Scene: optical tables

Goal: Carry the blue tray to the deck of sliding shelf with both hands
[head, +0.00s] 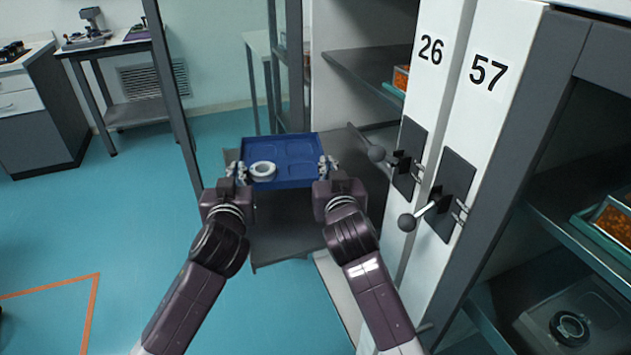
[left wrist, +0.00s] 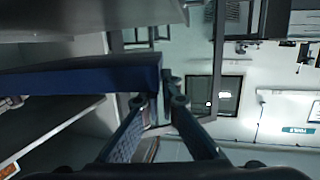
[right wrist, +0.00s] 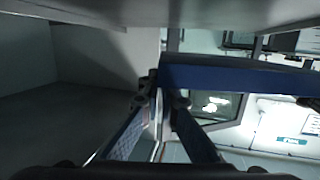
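The blue tray (head: 290,147) is held level between my two hands in the head view, with a white ring-shaped item (head: 262,169) in its left part. My left gripper (head: 238,171) is shut on the tray's left edge, and my right gripper (head: 327,168) is shut on its right edge. The tray's blue side shows between the fingertips in the left wrist view (left wrist: 90,80) and the right wrist view (right wrist: 230,78). The grey deck of the sliding shelf (head: 285,235) is pulled out under the tray. The tray appears slightly above it; the exact gap is hard to tell.
White cabinet panels marked 26 (head: 431,50) and 57 (head: 488,72), with black ball-ended handles (head: 407,222), stand close on the right. A dark upright post (head: 172,90) stands left of the deck. Open blue floor (head: 130,210) lies to the left.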

